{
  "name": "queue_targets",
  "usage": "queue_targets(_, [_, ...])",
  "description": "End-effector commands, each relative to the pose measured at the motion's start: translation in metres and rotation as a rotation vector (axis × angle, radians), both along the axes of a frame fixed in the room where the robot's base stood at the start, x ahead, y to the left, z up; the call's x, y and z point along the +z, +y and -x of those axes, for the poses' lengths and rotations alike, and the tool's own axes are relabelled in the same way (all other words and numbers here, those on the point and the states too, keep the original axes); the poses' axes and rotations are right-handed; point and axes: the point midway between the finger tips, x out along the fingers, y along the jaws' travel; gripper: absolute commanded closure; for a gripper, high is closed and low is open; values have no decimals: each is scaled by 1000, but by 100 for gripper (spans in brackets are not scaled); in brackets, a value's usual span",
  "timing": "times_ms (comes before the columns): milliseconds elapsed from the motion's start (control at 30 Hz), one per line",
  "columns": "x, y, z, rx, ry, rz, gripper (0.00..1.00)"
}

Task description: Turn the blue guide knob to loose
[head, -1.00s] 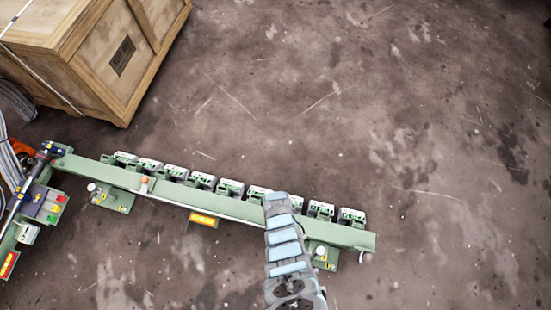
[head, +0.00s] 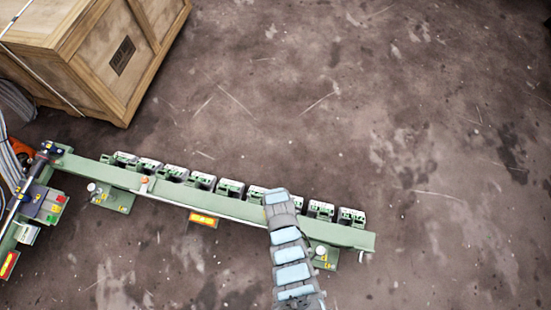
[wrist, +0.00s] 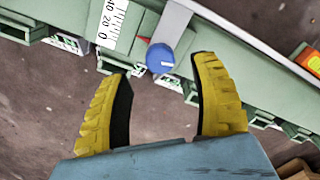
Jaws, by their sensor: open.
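The blue guide knob (wrist: 160,58) shows in the wrist view, on the green rail beside the end of a white scale strip. It has a small white mark on its face. My gripper (wrist: 163,80) has two yellow ridged fingers with black inner pads, held apart. The knob appears between and just beyond the fingertips, with no finger visibly touching it. In the head view my gripper end (head: 278,197) is over the right part of the long green rail (head: 345,236). The knob is hidden there behind my arm.
Several green and white blocks (head: 230,187) line the rail's far side. An orange display (head: 203,219) hangs on its near side. A machine with coloured buttons (head: 50,207) stands at the left, and a wooden crate (head: 95,60) at upper left. The floor right of the rail is clear.

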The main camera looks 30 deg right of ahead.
Motion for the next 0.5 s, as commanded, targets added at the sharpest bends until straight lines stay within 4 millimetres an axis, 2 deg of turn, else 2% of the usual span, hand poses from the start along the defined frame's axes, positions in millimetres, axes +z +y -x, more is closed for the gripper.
queue_targets(500, [41, 0, 0, 1, -2, 1, 37])
